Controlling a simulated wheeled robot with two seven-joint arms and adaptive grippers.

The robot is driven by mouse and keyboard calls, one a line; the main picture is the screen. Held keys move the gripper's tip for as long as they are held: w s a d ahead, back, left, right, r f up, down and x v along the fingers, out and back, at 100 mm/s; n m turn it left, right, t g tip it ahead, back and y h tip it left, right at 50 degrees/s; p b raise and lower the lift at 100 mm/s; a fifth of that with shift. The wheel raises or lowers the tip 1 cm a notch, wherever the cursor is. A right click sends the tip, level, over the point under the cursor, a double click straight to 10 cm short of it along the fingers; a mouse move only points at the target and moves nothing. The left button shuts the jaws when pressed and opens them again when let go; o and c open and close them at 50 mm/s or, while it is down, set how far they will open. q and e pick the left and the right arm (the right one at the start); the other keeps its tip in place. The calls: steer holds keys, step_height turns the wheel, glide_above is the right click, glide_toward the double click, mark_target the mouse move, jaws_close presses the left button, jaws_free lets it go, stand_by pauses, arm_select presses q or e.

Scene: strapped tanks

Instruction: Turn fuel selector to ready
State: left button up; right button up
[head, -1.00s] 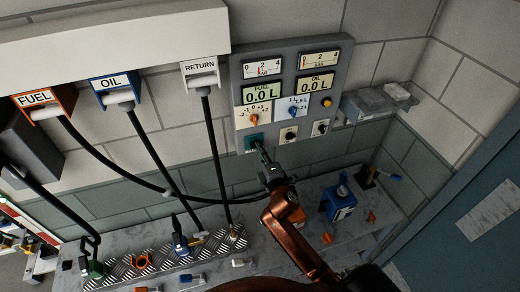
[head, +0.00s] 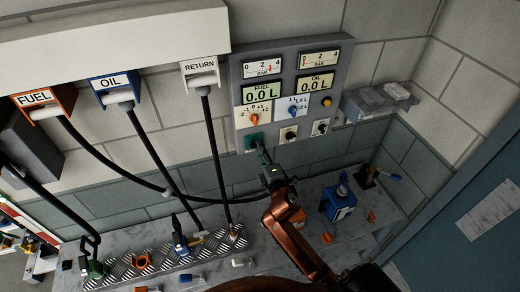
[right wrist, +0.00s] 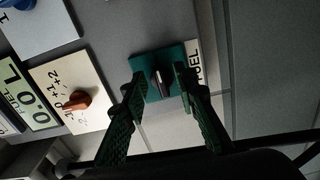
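The fuel selector is a dark knob on a teal plate (head: 252,142) at the panel's lower left in the head view. In the right wrist view its knob (right wrist: 161,84) stands on the teal plate beside a label reading FUEL. My right gripper (head: 264,157) is at the selector. In the right wrist view its fingers (right wrist: 160,82) are open, one on each side of the knob, with apparent gaps to it. My left gripper is not in view.
The grey panel (head: 343,85) carries gauges, two 0.0 L displays, an orange knob (head: 253,119) and a blue knob (head: 293,112). Hoses hang from the FUEL, OIL and RETURN outlets at left. A blue container (head: 338,203) stands on the counter at right.

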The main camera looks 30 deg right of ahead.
steer(key=v, duration=1.1)
steer(key=shift+s+a, duration=0.1)
steer(key=shift+s, duration=0.05)
